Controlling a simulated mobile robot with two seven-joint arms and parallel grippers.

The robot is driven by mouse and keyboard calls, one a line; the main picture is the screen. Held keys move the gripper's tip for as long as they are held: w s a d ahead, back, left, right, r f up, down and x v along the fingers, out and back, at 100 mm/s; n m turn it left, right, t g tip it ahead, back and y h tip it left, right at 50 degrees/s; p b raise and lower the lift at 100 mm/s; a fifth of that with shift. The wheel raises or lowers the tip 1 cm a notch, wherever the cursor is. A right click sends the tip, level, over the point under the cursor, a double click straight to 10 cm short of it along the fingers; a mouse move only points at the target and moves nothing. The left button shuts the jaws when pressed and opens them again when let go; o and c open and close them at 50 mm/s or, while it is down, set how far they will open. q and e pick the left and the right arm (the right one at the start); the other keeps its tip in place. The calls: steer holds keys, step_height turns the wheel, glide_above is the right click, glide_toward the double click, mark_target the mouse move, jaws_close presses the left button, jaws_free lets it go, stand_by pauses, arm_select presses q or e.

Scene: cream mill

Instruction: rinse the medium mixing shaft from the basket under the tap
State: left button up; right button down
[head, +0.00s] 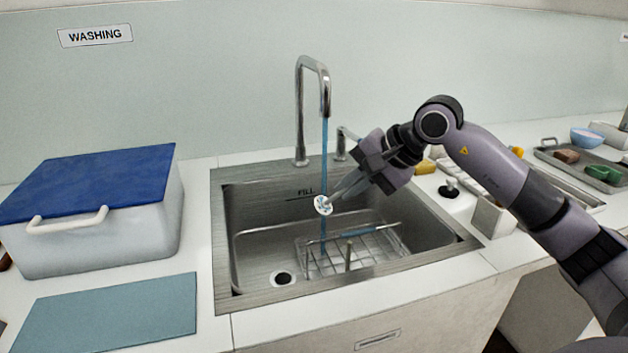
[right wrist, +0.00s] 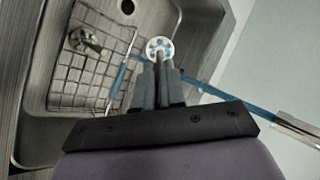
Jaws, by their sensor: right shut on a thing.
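My right gripper (head: 345,190) is shut on the mixing shaft, which has a white disc-shaped head (head: 323,205), and holds it tilted over the sink. The head also shows just beyond the fingertips in the right wrist view (right wrist: 159,48). The tap (head: 308,75) is running. Its blue water stream (head: 324,140) comes down at the disc head, and blue shows below it too. The wire basket (head: 385,262) lies in the sink (head: 250,215). Most of the shaft's rod is hidden by the fingers, so its size is hard to judge. My left gripper is out of view.
A post-like metal piece (head: 348,256) stands in the basket. The drain (head: 282,278) is at the sink's front left. A white bin with a blue lid (head: 95,180) and a teal mat (head: 110,312) are left of the sink. A tray with several items (head: 590,172) is far right.

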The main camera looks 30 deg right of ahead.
stand_by(0.5)
steer(key=s+a+r, duration=0.1)
steer(key=s+r, duration=0.3)
steer(key=shift+s+a, duration=0.15)
steer(key=shift+s, duration=0.25)
stand_by(0.4)
